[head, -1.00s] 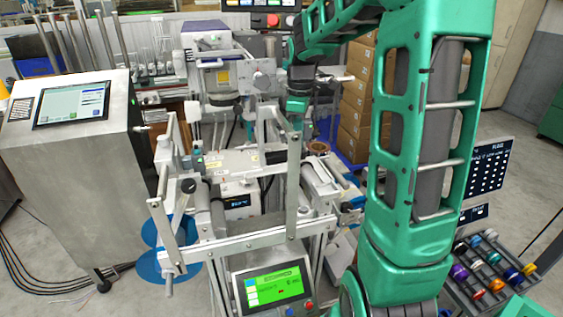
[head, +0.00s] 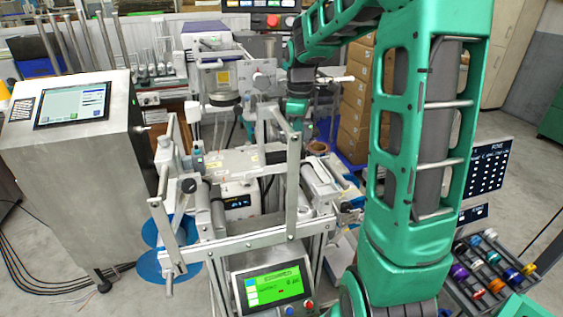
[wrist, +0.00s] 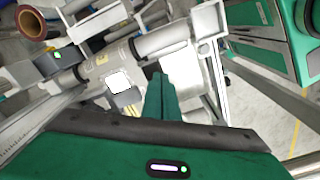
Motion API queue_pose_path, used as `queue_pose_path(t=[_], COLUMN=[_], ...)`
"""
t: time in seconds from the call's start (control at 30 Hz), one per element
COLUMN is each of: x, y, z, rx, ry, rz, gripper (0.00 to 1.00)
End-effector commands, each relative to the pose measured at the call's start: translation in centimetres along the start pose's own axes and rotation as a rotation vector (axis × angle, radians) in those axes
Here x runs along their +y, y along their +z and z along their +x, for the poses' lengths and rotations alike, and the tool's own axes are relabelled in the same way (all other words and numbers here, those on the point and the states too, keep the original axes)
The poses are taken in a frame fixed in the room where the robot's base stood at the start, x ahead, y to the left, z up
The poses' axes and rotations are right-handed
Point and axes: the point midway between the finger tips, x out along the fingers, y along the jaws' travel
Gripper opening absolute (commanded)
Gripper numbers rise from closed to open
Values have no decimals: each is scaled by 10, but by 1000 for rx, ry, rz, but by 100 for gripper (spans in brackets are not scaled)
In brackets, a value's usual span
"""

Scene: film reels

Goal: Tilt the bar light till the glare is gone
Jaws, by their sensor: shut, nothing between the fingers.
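My gripper (wrist: 158,78) shows in the wrist view as narrow green fingers held together, with nothing between them. They appear over the pale web-handling machine (wrist: 108,62); I cannot tell whether they touch it. In the head view my gripper (head: 296,112) is above the back of the machine's frame, partly behind an upright metal bar. I cannot pick out the bar light with certainty among the rollers and bars. A bright white square patch (wrist: 119,81) lies on the machine in the wrist view; I cannot tell whether it is glare. A small dark display (head: 238,201) is lit at the machine's middle.
A green-lit screen (head: 273,287) is at the machine's front. A steel cabinet (head: 75,170) stands left, and stacked cardboard boxes (head: 356,105) stand behind. A rack of coloured reels (head: 490,268) is at lower right. Metal bars and rollers crowd the space around my gripper.

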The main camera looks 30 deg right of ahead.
Motion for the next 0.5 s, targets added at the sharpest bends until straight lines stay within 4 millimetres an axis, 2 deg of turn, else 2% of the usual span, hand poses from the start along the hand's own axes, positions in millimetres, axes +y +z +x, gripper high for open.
queue_pose_path(t=[0.03, 0.5], x=[-5, -2], y=[3, 2], z=[10, 17], rx=[-10, -13], ry=[-21, -25], rz=[0, 2], gripper=[0, 0])
